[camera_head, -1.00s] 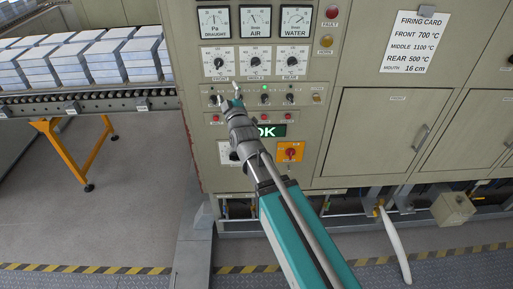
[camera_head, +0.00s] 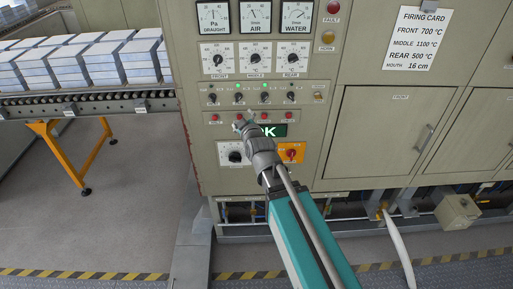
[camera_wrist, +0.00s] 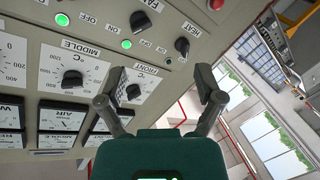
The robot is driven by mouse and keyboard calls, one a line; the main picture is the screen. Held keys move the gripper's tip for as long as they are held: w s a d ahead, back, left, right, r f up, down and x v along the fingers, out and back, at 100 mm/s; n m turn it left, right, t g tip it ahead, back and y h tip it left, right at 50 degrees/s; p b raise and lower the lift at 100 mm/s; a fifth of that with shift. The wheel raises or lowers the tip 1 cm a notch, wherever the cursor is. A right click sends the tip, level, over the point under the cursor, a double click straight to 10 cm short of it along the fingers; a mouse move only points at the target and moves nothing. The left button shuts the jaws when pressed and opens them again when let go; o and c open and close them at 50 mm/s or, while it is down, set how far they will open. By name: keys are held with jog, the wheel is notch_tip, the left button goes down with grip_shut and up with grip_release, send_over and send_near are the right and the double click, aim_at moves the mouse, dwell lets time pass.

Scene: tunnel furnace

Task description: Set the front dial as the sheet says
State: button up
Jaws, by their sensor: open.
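The firing card (camera_head: 418,38) on the upper right panel reads FRONT 700 °C, MIDDLE 1100 °C, REAR 500 °C, MOUTH 16 cm. The front dial (camera_head: 217,60) is a black knob on a white scale, leftmost of three; its exact setting is too small to read. In the wrist view the front dial (camera_wrist: 133,92) lies near the left finger, partly beside it. My gripper (camera_head: 243,120) is below the dials, in front of the lower lamp row. Its fingers (camera_wrist: 161,84) are spread with nothing between them.
The middle dial (camera_head: 255,59) and rear dial (camera_head: 292,58) sit to the right. Small switches (camera_head: 212,98) with two lit green lamps run below. An orange switch plate (camera_head: 291,153) and another dial (camera_head: 235,154) sit lower.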

jog(key=s+d+f+m+g+h+b, duration=0.1)
jog(key=s+d+f+m+g+b, duration=0.1)
jog(key=f, duration=0.8)
jog(key=shift+d+g+h+b, duration=0.3)
jog(key=shift+d+g+b, duration=0.25)
jog(key=shift+d+g, duration=0.55)
jog(key=shift+d+r, duration=0.1)
jog(key=shift+d, duration=0.1)
jog(key=s+d+f+m+g+h, duration=0.1)
jog(key=s+d+f+m+g, duration=0.3)
jog(key=s+d, duration=0.3)
jog(key=s+d+f+m+g+h, duration=0.2)
jog(key=s+d+f+m+g, duration=0.2)
jog(key=s, duration=0.7)
jog(key=d+f+g, duration=0.2)
jog(key=d+g, duration=0.1)
jog(key=shift+m+g, duration=0.3)
